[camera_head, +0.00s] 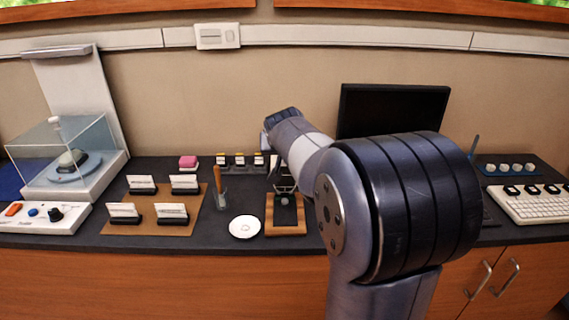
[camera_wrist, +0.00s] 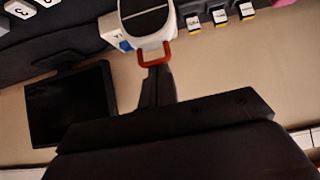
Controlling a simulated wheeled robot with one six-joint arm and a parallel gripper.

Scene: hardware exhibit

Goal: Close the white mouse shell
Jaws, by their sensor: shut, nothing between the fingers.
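A white, rounded shell-like piece (camera_wrist: 143,20) with a dark, striped panel shows at the top of the wrist view. It looks like the white mouse shell, but I cannot tell how far open it is. A red-orange U-shaped piece (camera_wrist: 154,59) lies at its lower edge, by the tip of my gripper (camera_wrist: 157,72). My gripper is shut and empty, close to the shell; I cannot tell whether they touch. In the head view, a wooden stand with a dark top (camera_head: 285,228) is below my arm's far end, and details there are small and partly hidden.
Labelled blocks (camera_head: 240,160) stand behind the stand. A white round dish (camera_head: 243,227) and a cup with a brown-handled tool (camera_head: 221,197) are to its left. A dark monitor (camera_head: 393,108) stands behind my arm, with a white keyboard (camera_head: 533,204) at right.

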